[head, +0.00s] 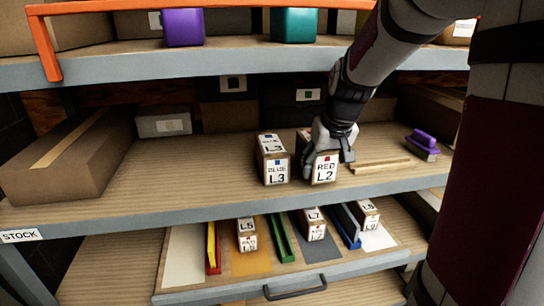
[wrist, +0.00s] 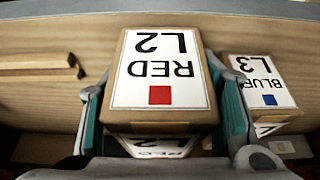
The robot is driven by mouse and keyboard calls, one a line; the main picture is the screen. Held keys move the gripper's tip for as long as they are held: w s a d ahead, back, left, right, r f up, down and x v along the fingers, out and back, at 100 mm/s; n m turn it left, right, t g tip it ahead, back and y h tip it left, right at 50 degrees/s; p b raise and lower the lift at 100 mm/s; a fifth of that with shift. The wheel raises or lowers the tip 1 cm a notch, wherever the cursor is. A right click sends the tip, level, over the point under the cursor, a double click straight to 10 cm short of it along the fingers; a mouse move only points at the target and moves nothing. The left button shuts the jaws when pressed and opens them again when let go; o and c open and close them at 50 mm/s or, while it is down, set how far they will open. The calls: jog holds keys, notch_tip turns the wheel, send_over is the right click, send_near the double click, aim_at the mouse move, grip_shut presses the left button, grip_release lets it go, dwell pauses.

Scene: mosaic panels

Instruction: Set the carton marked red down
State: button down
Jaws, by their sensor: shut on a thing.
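The carton marked RED L2 (head: 325,169) is at the front of the middle shelf, label facing out. It also fills the middle of the wrist view (wrist: 163,75), with a red square on its top label. My gripper (head: 327,152) is shut on it, one finger on each side. Its base is at or just above the shelf boards; I cannot tell whether it touches. The carton marked BLUE L3 (head: 275,171) stands close on its left, and shows at the right of the wrist view (wrist: 262,85).
Wooden strips (head: 383,165) and a purple-handled brush (head: 423,143) lie to the right. A long brown box (head: 75,155) and a grey box (head: 163,123) stand left, with free shelf between. Below, a tray (head: 290,284) holds small cartons between coloured dividers.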

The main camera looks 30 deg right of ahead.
jog(key=w, duration=0.1)
jog(key=w+f, duration=0.1)
jog(key=shift+w+d+f, duration=0.3)
jog(key=shift+w+d, duration=0.05)
jog(key=shift+d, duration=0.05)
jog(key=shift+f, duration=0.2)
jog(key=c, duration=0.6)
grip_release()
jog(key=shift+f, duration=0.1)
